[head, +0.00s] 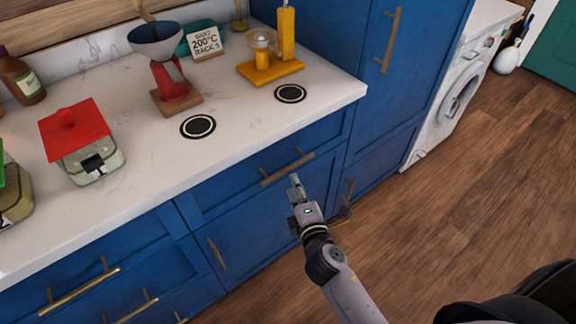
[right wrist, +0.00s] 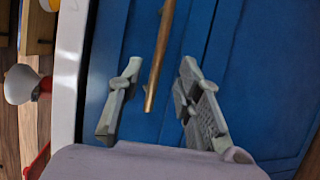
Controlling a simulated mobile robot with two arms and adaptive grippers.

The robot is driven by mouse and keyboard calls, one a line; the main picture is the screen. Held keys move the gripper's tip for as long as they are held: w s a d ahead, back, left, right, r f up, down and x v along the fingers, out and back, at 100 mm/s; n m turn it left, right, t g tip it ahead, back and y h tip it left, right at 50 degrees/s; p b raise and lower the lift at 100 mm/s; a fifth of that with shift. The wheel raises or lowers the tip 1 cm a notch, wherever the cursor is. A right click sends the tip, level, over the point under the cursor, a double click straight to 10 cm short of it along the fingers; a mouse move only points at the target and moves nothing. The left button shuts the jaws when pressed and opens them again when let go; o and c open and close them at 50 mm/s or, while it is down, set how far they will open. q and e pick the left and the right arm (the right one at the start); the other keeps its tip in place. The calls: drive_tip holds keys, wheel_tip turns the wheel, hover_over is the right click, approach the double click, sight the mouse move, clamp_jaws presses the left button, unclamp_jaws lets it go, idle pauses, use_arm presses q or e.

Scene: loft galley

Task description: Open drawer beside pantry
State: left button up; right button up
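The blue drawer (head: 240,186) sits under the white counter, directly left of the tall blue pantry cabinet (head: 408,75). Its brass bar handle (head: 287,168) runs along its front, and the drawer looks shut. My right gripper (head: 296,188) is just in front of the drawer, close to the handle. In the right wrist view my right gripper (right wrist: 160,85) is open, and the handle (right wrist: 160,50) shows in the gap between its fingers, not clamped. I cannot tell whether a finger touches it. My left gripper is not in view.
The counter (head: 240,135) holds a red grinder (head: 172,82), a yellow stand (head: 270,69) and a red-lidded jar (head: 82,145). More handled fronts lie lower left (head: 80,290). A white washing machine (head: 455,95) stands past the pantry.

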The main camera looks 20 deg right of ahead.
sight(288, 167)
drive_tip(key=w, duration=0.2)
drive_tip(key=w+f, duration=0.1)
drive_tip(key=w, duration=0.5)
drive_tip(key=shift+w+d+f, duration=0.2)
drive_tip(key=shift+f, duration=0.1)
drive_tip(key=shift+c, duration=0.3)
clamp_jaws()
